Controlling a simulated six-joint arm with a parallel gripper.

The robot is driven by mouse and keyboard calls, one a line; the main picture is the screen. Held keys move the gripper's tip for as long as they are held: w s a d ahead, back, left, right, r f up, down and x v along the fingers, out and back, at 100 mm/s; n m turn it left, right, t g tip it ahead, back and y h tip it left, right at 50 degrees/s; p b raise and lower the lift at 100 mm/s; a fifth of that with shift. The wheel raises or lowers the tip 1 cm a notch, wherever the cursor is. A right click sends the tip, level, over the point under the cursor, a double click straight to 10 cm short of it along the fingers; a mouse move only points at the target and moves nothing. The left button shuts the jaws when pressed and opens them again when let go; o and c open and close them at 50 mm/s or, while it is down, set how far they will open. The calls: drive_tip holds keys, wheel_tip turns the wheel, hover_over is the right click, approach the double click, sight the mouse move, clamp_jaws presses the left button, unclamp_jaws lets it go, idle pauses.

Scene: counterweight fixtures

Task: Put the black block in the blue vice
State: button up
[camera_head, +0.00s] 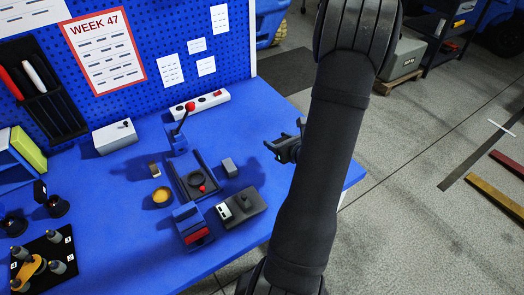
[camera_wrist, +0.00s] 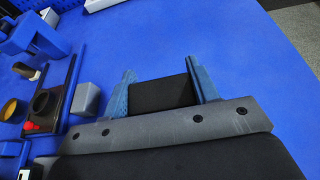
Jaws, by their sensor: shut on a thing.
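My gripper (camera_head: 290,146) is raised over the right part of the blue table in the head view, partly hidden by my arm. In the wrist view it is shut on a black block (camera_wrist: 162,92), held between its two blue fingers. I cannot tell for sure which is the vice. The back fixture also shows at the upper left of the wrist view (camera_wrist: 38,36).
Between the fixtures lies a dark tray (camera_head: 181,179) with a round ring and a red knob. A power strip (camera_head: 199,103) lies behind. The table's right side is clear.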

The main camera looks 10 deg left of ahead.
hover_over(265, 154)
wheel_tip(265, 154, down, 3)
drive_tip(key=shift+f, duration=1.95)
drive_tip(key=shift+f, duration=0.1)
drive_tip(key=o, duration=1.1)
drive_tip(key=shift+s+d, duration=0.1)
drive_tip(key=v, duration=1.1)
drive_tip(key=shift+s+d+r, duration=0.2)
drive_tip(key=shift+s+d, duration=0.1)
drive_tip(key=c, duration=0.4)
